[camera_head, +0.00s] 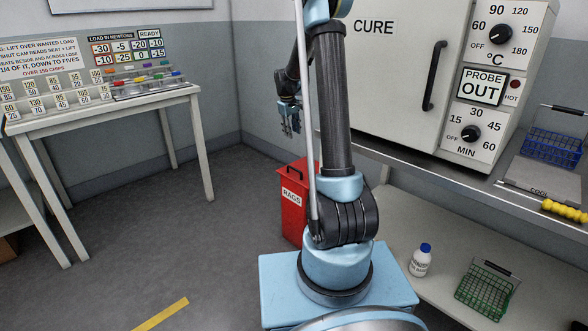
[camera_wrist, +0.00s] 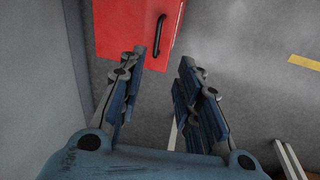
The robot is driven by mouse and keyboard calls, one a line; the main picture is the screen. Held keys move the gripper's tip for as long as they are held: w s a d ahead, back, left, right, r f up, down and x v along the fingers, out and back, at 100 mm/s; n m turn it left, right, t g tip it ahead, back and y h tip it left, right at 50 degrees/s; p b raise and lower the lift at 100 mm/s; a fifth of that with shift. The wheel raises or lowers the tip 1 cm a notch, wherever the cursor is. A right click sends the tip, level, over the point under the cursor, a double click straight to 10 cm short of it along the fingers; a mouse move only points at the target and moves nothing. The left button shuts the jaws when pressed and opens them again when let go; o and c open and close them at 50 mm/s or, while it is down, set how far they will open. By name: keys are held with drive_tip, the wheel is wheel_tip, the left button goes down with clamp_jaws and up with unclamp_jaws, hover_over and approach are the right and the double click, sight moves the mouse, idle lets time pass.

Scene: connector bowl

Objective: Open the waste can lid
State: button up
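The waste can is a red bin labelled RAGS (camera_head: 292,212), standing on the floor behind my arm in the head view and partly hidden by it. Its red lid (camera_wrist: 120,25) shows at the top of the wrist view and looks closed. A black handle (camera_wrist: 160,35) is on the lid near its right edge. My gripper (camera_wrist: 168,62) is open and empty, its fingers apart. In the wrist view its left finger overlaps the lid's lower edge. In the head view my gripper (camera_head: 289,128) hangs above the bin, clear of it.
A grey wall (camera_wrist: 35,80) is close on the left in the wrist view. The CURE oven (camera_head: 385,75) stands on a bench right of the bin. A white table (camera_head: 130,105) with load chips is at left. The floor between is clear.

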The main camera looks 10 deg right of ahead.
drive_tip(key=w+f, duration=0.3)
drive_tip(key=f, duration=0.1)
approach(295, 169)
drive_tip(key=shift+n+g, duration=0.3)
drive_tip(key=shift+n, duration=0.1)
drive_tip(key=f, duration=0.2)
drive_tip(key=w+f, duration=0.1)
drive_tip(key=f, duration=0.2)
drive_tip(key=d+f, duration=0.1)
drive_tip(key=f, duration=0.1)
drive_tip(key=shift+w+f, duration=0.35)
drive_tip(key=shift+f, duration=0.05)
clamp_jaws()
drive_tip(key=shift+a, duration=0.1)
